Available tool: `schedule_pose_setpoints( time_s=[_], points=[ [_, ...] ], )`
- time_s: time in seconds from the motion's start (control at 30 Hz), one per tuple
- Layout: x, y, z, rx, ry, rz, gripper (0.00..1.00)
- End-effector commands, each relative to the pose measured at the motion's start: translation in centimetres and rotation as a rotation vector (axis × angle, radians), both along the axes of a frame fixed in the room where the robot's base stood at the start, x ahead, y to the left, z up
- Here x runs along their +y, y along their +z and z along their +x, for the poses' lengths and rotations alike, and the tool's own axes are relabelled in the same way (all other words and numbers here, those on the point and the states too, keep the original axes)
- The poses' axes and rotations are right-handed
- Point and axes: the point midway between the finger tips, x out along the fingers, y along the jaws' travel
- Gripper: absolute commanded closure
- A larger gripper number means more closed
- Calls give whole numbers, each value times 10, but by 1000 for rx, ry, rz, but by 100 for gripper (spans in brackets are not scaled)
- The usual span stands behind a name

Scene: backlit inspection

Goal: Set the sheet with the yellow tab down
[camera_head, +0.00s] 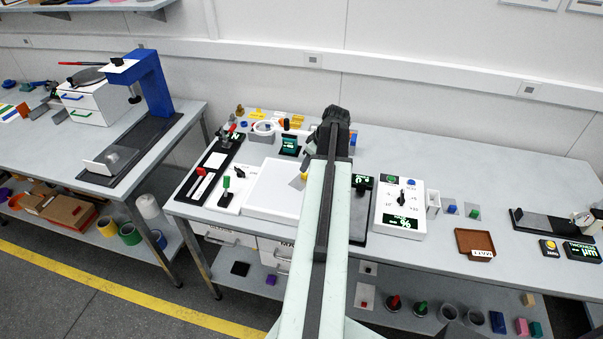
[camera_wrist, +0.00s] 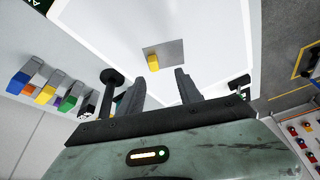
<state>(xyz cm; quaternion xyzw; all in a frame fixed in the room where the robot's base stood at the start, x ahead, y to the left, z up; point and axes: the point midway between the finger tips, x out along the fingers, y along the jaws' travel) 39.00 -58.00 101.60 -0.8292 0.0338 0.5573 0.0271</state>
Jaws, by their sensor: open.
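The sheet (camera_wrist: 174,48) is a small grey square with a yellow tab (camera_wrist: 153,62). In the wrist view it appears to lie flat on the bright white panel (camera_wrist: 225,30). In the head view the yellow tab (camera_head: 304,177) shows at the right part of the white panel (camera_head: 270,196), beside my arm, which hides part of the panel. My gripper (camera_wrist: 160,77) is open, with its two dark fingers apart and nothing between them. The tab lies just beyond the fingertips, apart from them.
A white dial box (camera_head: 400,207) stands right of my arm, with a brown tray (camera_head: 474,243) further right. A black strip with instruments (camera_head: 210,170) lies left of the panel. Small coloured items (camera_head: 257,114) stand along the back. A blue stand (camera_head: 152,85) is on the left bench.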

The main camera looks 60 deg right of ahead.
Motion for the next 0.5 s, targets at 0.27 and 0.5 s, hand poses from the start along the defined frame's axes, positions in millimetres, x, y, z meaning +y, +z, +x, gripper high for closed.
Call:
schedule_pose_setpoints(
  time_s=[0.27, 0.5],
  points=[
    [-9, -10, -6, -7, -1, -8, 58],
    [-9, -24, 1, -6, -1, -8, 58]
  ],
)
